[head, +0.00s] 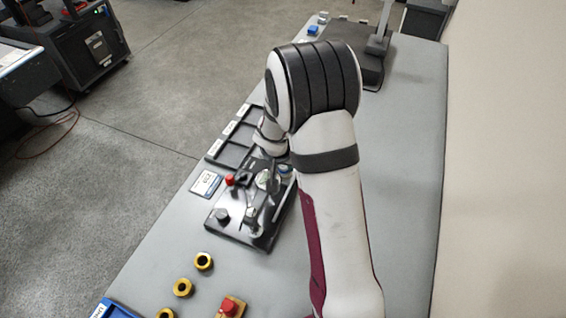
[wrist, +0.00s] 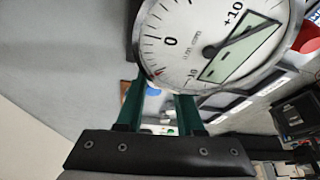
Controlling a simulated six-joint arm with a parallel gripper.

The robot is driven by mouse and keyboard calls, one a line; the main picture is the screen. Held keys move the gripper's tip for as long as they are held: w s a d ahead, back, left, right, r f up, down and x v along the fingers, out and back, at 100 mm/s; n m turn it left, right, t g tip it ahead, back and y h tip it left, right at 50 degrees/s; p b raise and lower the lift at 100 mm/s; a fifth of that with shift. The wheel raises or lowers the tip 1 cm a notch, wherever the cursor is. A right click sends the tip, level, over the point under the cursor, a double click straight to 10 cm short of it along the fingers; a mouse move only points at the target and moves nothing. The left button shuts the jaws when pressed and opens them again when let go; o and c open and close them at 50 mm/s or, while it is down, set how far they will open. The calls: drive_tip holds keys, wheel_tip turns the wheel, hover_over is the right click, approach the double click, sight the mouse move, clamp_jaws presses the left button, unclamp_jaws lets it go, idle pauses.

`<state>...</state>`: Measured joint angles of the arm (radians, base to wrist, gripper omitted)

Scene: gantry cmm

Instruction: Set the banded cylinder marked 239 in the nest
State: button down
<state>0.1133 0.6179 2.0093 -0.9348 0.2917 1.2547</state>
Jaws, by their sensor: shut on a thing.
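My gripper (wrist: 160,100) shows two green fingers in the wrist view, with their tips partly behind a large dial gauge (wrist: 205,40). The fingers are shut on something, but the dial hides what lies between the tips. In the head view my arm reaches down over a dark fixture plate (head: 226,229) and covers much of the gripper. I cannot read 239 on anything. The nest is not clearly seen on the fixture plate.
A red knob (head: 230,180) and a dark knob (head: 222,215) stand on the plate. Yellow rings (head: 203,261) and a red button box (head: 230,307) lie in front. A compartment tray (head: 236,140) is behind, with a label card (head: 206,184) at left.

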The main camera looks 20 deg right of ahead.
sight(283, 167)
drive_tip(key=shift+f, duration=0.5)
idle(0.5)
drive_tip(key=shift+c, duration=2.3)
unclamp_jaws()
drive_tip(key=shift+o, duration=0.3)
drive_tip(key=o, duration=0.3)
drive_tip(key=shift+o, duration=0.2)
drive_tip(key=shift+r, duration=0.1)
drive_tip(key=shift+r, duration=3.4)
